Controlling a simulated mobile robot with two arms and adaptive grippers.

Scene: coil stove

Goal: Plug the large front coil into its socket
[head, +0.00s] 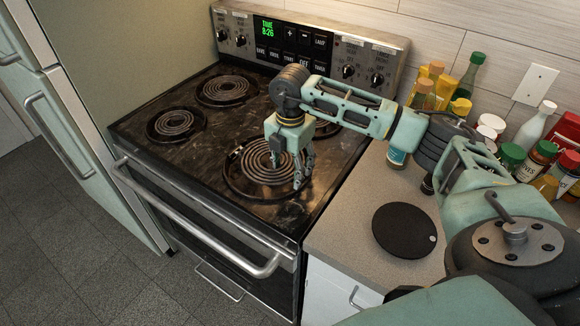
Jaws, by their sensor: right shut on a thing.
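The large front coil (256,166) is a grey spiral at the front right of the stove top (190,194). It lies over its round dark burner opening and looks roughly level. My right gripper (291,178) reaches down over the coil's right side, its fingers shut on the coil's right part. The fingers and palm cover part of the coil. The coil's plug end and the socket cannot be made out, so I cannot tell whether they touch. My left gripper is not in view.
Other coils sit at the front left (174,123) and back left (222,90); another burner is partly behind my arm. The control panel (300,45) rises behind. A black disc (404,230) lies on the right counter (345,222), with bottles (468,75) crowded behind.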

